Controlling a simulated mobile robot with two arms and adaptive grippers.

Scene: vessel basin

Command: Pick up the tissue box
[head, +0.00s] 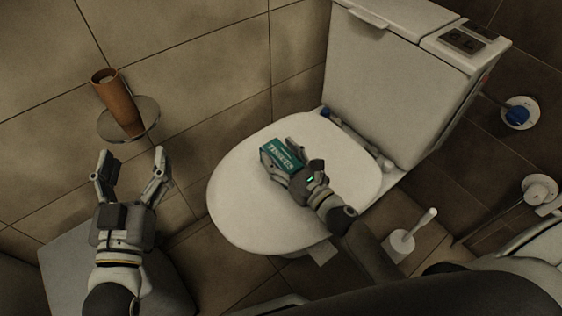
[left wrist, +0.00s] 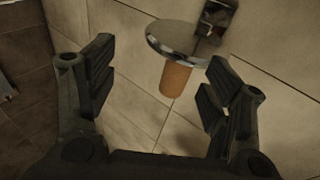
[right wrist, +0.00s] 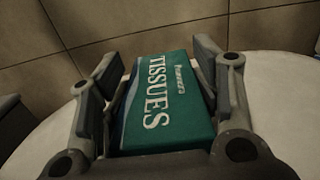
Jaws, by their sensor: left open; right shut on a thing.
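A teal tissue box (head: 281,157) with white "TISSUES" lettering is over the closed white toilet lid (head: 235,200). My right gripper (head: 285,160) is shut on the box, with a finger on each side of it. The right wrist view shows the box (right wrist: 165,105) between both fingers (right wrist: 160,85). I cannot tell whether the box touches the lid. My left gripper (head: 130,165) is open and empty at the left, below a round wall holder. The left wrist view shows its fingers (left wrist: 155,90) spread apart with nothing between them touching.
The toilet tank (head: 385,85) rises behind the lid. A toilet brush (head: 403,240) stands right of the bowl. A grey surface (head: 65,270) lies at lower left.

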